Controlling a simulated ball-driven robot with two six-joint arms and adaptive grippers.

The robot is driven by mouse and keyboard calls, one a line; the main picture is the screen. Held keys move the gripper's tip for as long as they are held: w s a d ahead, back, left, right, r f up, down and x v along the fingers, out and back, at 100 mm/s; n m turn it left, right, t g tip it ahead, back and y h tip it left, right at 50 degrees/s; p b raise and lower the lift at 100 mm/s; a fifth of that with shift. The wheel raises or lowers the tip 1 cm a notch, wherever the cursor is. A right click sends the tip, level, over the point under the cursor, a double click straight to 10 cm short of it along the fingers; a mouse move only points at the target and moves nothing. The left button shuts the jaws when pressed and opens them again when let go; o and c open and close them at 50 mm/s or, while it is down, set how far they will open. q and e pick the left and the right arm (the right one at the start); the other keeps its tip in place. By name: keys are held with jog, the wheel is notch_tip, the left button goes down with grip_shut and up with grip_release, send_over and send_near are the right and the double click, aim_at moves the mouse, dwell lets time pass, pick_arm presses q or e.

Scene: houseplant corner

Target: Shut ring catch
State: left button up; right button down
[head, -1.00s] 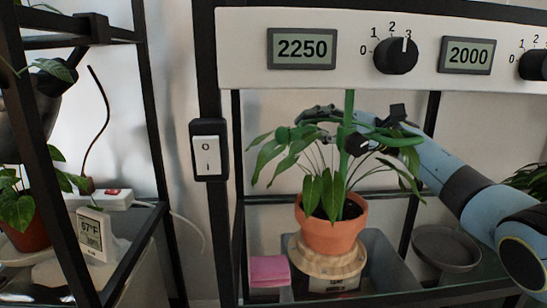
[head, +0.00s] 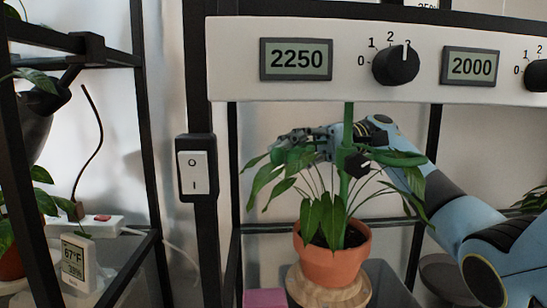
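A potted plant in a terracotta pot (head: 331,254) stands at centre on a round wooden stand (head: 327,292). A green stake (head: 348,122) rises from it. A green ring (head: 398,158) spreads from the stake at leaf height, with a black knob-like part (head: 357,164) by the stake. I cannot make out whether the ring's catch is open or shut. My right gripper (head: 296,143) reaches in from the right behind the stake, its fingers beside the ring's left part among the leaves. Its finger gap is unclear. My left gripper is out of view.
A white panel with displays and a black dial (head: 396,64) hangs just above the stake. A rocker switch (head: 193,172) sits on the rack post at left. A pink block (head: 264,299) lies beside the stand. A grey dish (head: 440,274) is at lower right, partly behind my arm.

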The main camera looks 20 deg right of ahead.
aim_at(273, 158)
jog(key=shift+s+a+r, duration=0.1)
jog(key=shift+s+a, duration=0.8)
jog(key=shift+s, duration=0.3)
jog(key=shift+s+a+r, duration=0.1)
jog(key=shift+s+a, duration=0.8)
jog(key=shift+s, duration=0.25)
jog(key=shift+b, duration=0.3)
